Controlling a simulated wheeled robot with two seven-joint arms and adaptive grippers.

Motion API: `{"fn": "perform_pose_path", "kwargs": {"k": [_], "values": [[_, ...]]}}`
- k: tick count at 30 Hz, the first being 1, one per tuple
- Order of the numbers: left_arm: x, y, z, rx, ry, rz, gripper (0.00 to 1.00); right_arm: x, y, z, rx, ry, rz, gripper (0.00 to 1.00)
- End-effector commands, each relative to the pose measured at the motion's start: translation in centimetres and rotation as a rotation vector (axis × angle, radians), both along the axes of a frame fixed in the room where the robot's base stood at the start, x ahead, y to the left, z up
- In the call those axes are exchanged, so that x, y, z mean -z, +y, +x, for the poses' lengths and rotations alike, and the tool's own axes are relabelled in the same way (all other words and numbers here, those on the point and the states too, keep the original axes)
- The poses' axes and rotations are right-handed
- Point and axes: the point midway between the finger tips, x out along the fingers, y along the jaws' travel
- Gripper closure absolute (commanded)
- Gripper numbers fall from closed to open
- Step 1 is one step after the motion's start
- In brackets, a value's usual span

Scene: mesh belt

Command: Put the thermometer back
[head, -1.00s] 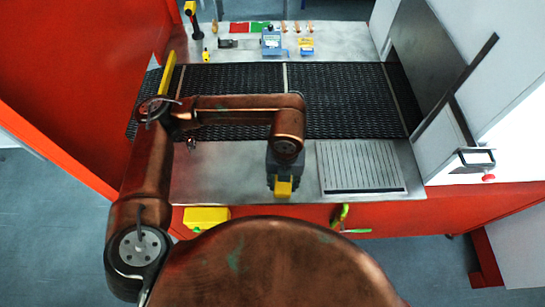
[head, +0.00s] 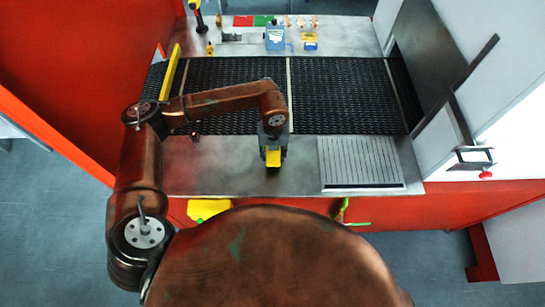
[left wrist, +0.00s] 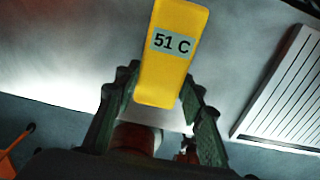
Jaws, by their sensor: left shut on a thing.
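The thermometer is a yellow block with a "51 C" display. It shows large in the left wrist view (left wrist: 170,70) and small in the head view (head: 273,158). My left gripper (head: 272,148) is shut on it and holds it over the bare steel strip in front of the black mesh belt, left of the slatted grate. In the left wrist view, the fingers of this gripper (left wrist: 155,95) lie on either side of the thermometer's near end. My right gripper is not in view.
The slatted grate (head: 360,163) lies right of my left gripper. The mesh belt (head: 340,95) runs behind it. A yellow block (head: 207,209) and a green item (head: 342,211) are at the table's red front. A blue device (head: 275,38) and small items stand at the back.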

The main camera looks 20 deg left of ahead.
Motion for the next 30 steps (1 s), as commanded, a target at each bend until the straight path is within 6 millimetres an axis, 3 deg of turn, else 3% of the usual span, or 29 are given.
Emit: {"fn": "perform_pose_path", "kwargs": {"k": [11,21,22,30], "values": [[3.8,0.4,0.7,-0.001,0.001,-0.001,0.91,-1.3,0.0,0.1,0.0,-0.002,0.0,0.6],[4.4,0.4,0.7,0.0,-0.001,-0.001,0.91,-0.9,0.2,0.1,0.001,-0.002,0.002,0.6],[4.3,0.5,0.7,0.0,0.0,0.0,0.62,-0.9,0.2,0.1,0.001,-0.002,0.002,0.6],[4.2,0.5,0.7,-0.001,-0.001,0.0,0.45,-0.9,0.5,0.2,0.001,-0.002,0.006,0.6]]}}
